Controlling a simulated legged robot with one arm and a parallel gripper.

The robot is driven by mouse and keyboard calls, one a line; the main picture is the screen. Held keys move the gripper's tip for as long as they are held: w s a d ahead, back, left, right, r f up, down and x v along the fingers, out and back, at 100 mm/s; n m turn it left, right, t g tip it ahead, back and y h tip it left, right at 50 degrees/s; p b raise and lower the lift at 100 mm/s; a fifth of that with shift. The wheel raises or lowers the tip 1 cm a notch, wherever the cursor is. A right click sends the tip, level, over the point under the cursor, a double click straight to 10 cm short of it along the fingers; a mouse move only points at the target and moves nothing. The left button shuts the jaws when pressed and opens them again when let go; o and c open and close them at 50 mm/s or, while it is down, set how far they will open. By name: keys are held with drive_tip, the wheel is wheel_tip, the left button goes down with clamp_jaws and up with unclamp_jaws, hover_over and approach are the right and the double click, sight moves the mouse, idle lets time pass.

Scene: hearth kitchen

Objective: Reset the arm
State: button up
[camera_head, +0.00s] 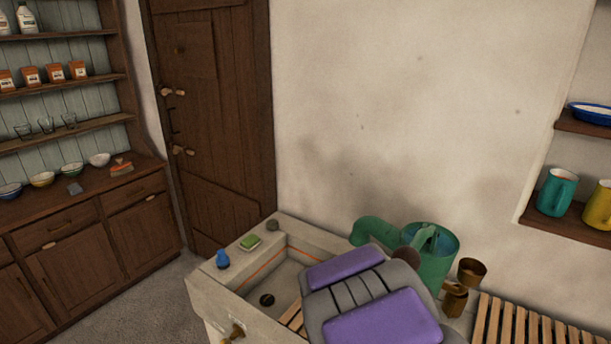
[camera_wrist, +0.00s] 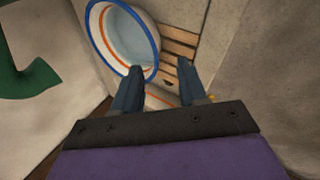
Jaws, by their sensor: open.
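My gripper (camera_wrist: 163,88) shows in the wrist view with its two dark fingers apart and nothing between them. Beyond the fingers is a white basin (camera_wrist: 124,38) with a blue rim and an orange band. Wooden slats (camera_wrist: 178,42) show beside it. In the head view my grey and purple arm covers part of the stone sink (camera_head: 245,290), and the gripper's fingers are hidden there.
A slatted rack (camera_head: 520,325) lies to the right. Shelves (camera_head: 75,90) stand left.

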drive_tip(key=s+r+m+g, duration=0.2)
drive_tip(key=s+r+m, duration=0.2)
drive_tip(key=s, duration=0.7)
drive_tip(key=s+d+r+m+g+y, duration=0.1)
drive_tip(key=s+r+m+g, duration=0.2)
drive_tip(key=s, duration=0.9)
drive_tip(key=s+d+r+m+g, duration=0.1)
drive_tip(key=s+r+m+g, duration=0.2)
drive_tip(key=s, duration=0.9)
wheel_tip(320, 180, up, 2)
drive_tip(key=m, duration=0.4)
drive_tip(key=shift+s+d+y, duration=0.15)
drive_tip(key=shift+d+y, duration=0.1)
drive_tip(key=shift+y, duration=0.15)
